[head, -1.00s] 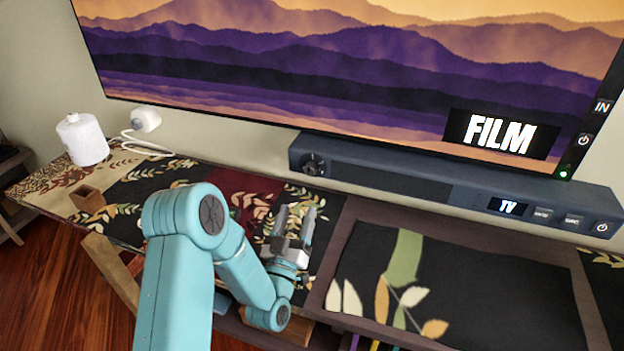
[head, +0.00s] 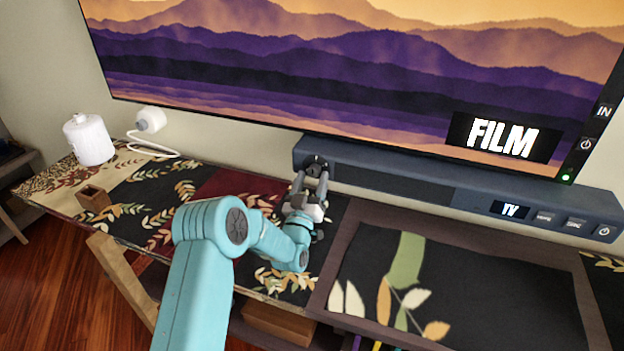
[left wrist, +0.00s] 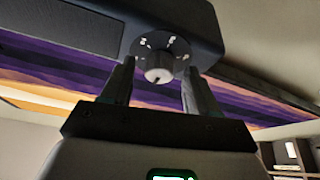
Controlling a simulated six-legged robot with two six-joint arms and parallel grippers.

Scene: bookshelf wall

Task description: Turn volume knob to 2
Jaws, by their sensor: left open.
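The volume knob (left wrist: 158,68) is a small round grey knob on a dark dial with light marks, at the end of the soundbar (left wrist: 85,28). In the left wrist view it sits between and beyond the two fingertips. The dial marks are too small to read. In the head view the knob (head: 316,164) is on the left end of the soundbar (head: 400,183), partly behind the fingertips. My left gripper (head: 310,181) is open, with its fingers pointing at the knob; I cannot tell whether they touch it. My right gripper is not in view.
A large television (head: 330,75) stands directly behind and above the soundbar. A white canister (head: 89,140) and a small wooden box (head: 94,198) stand at the left of the patterned cabinet top (head: 150,190). Soundbar buttons (head: 576,224) are at the far right.

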